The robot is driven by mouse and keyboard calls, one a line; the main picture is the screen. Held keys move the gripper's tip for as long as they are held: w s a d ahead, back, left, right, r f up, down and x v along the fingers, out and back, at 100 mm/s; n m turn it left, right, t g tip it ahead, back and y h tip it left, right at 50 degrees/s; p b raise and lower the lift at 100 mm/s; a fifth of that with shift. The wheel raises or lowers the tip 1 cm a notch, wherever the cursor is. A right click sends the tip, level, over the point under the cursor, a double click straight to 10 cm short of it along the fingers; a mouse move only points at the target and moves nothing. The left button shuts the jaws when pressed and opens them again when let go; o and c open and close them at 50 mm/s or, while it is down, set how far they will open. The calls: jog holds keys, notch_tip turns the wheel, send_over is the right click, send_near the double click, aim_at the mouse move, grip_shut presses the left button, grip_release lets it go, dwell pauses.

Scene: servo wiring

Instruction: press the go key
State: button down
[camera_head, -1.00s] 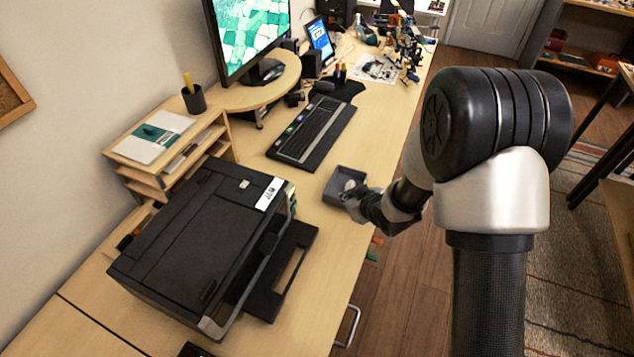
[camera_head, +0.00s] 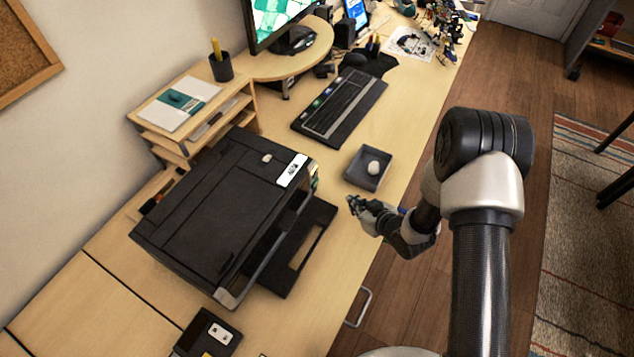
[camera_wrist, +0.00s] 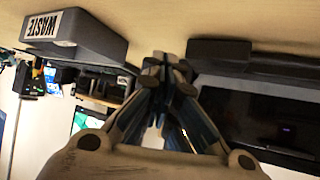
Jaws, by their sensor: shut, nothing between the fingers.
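No key marked "go" can be read in either view. A dark keyboard (camera_head: 340,105) with a few coloured keys lies on the desk beyond the tray. A small black device (camera_head: 208,335) with a white patch and a yellow patch is partly cut off at the bottom edge of the head view; its markings are too small to read. My gripper (camera_head: 356,204) is shut and empty above the desk's right part, between the tray and the printer's front. Its closed fingers (camera_wrist: 166,62) also show in the wrist view.
A grey tray (camera_head: 353,171) holds a pale round thing; its "WASTE" label (camera_wrist: 43,26) shows in the wrist view. A black printer (camera_head: 215,220) with its output tray out fills the desk's middle. Clear desk lies along the right edge.

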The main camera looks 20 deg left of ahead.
jog(key=a, duration=0.7)
jog(key=shift+w+a+b, duration=0.1)
jog(key=shift+w+b, duration=0.2)
jog(key=shift+b, duration=0.05)
jog(key=shift+w+a, duration=0.1)
jog(key=shift+a, duration=0.6)
jog(key=shift+a, duration=0.15)
dwell(0.4)
jog(key=shift+a+b, duration=0.25)
jog(key=shift+b, duration=0.15)
jog(key=shift+a, duration=0.4)
dwell(0.7)
jog(key=shift+d, duration=0.8)
jog(key=shift+s+d, duration=0.2)
jog(key=shift+d, duration=2.3)
